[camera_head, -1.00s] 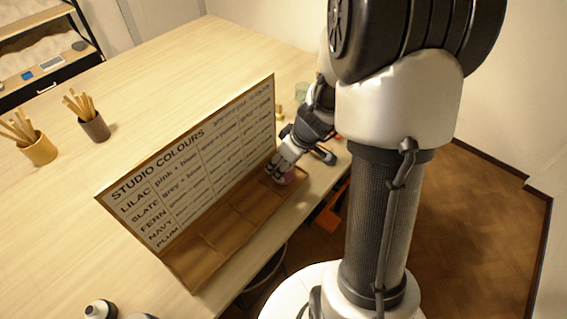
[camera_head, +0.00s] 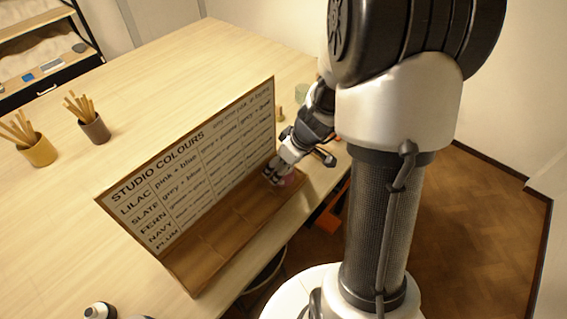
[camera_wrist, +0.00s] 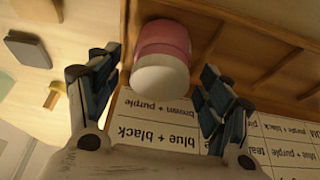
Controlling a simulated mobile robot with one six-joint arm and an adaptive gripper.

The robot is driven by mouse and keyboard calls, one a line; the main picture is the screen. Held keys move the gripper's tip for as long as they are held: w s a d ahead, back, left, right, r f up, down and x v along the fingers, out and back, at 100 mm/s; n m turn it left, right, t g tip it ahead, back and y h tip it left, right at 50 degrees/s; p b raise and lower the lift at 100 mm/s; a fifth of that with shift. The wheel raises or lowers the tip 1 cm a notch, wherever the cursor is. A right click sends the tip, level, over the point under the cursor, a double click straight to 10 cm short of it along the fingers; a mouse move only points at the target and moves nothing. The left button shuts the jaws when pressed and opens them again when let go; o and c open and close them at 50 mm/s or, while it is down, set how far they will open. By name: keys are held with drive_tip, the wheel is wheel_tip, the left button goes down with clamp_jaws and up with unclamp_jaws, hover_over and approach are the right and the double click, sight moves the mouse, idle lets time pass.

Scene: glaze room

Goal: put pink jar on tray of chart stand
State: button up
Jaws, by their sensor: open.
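The pink jar (camera_wrist: 163,38) with a white lid (camera_wrist: 160,74) stands in the end compartment of the brown tray (camera_wrist: 238,50) of the chart stand. In the head view, a bit of the pink jar (camera_head: 291,180) shows beside my gripper, at the right end of the tray (camera_head: 222,240). My gripper (camera_wrist: 160,80) is open, with one finger on each side of the jar; gaps show between the fingers and the lid. The chart panel (camera_head: 200,165), headed "STUDIO COLOURS", stands behind the tray. My gripper (camera_head: 272,174) partly hides the jar in the head view.
A yellow cup (camera_head: 39,151) and a dark cup (camera_head: 96,128) of sticks stand at the left. A dark bottle (camera_head: 99,311) is at the near edge. In the wrist view, a dark block (camera_wrist: 27,48) lies beside the stand. The table's middle behind the chart is clear.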

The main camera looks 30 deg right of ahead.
drive_tip(key=p+v, duration=0.4)
drive_tip(key=v, duration=0.8)
drive_tip(key=s+a+r, duration=0.4)
drive_tip(key=a+r, duration=0.3)
drive_tip(key=a, duration=0.2)
drive_tip(key=s+a+r+m, duration=0.2)
drive_tip(key=s, duration=0.3)
drive_tip(key=s+a+r+m+h, duration=0.1)
drive_tip(key=s+a+r+m, duration=0.1)
drive_tip(key=s, duration=0.4)
drive_tip(key=shift+s+a+r+h, duration=0.2)
drive_tip(key=shift+a+r+h, duration=0.1)
drive_tip(key=shift+a+r, duration=0.3)
drive_tip(key=shift+d, duration=0.1)
drive_tip(key=shift+f+b, duration=0.45)
drive_tip(key=shift+b, duration=0.25)
